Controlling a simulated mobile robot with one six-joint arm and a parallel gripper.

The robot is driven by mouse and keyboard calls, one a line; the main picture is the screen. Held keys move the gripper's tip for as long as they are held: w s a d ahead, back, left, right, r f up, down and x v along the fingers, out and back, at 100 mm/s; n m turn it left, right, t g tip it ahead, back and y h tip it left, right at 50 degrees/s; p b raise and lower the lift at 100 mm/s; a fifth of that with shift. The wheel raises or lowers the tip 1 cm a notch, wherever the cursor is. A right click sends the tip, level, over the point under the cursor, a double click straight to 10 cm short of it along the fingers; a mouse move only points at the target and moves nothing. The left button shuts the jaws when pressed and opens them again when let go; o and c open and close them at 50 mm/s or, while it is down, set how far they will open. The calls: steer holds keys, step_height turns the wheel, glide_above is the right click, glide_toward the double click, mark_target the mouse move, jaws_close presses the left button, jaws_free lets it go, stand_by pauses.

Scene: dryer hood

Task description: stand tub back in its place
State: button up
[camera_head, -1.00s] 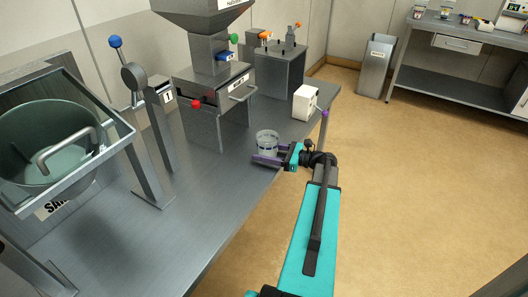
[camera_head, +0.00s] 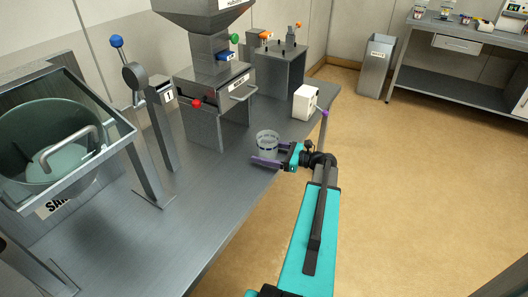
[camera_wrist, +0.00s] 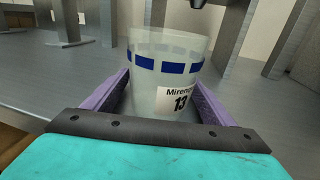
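The tub (camera_head: 267,141) is a small clear cup with a band of blue dashes. It stands upright on the grey metal bench, near its front edge. In the wrist view the tub (camera_wrist: 165,75) shows a white label reading "Mirenco" and "13". My gripper (camera_head: 270,154) has its purple fingers spread at bench height around the near side of the tub. In the wrist view my gripper (camera_wrist: 166,92) has one finger on each side of the tub, open; its lower part sits between them.
A grey hopper machine (camera_head: 218,115) with a red knob stands behind the tub. Bare bench (camera_head: 200,215) lies left of my gripper.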

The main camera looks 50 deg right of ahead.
steer(key=shift+s+a+f, duration=0.1)
steer(key=shift+f, duration=0.5)
steer(key=shift+r, duration=0.35)
steer(key=shift+s+d, duration=0.2)
steer(key=r+v, duration=0.1)
steer(key=v, duration=1)
steer(key=shift+s+b, duration=0.15)
steer(key=shift+b, duration=0.25)
steer(key=shift+d, duration=0.15)
steer(key=shift+s, duration=0.1)
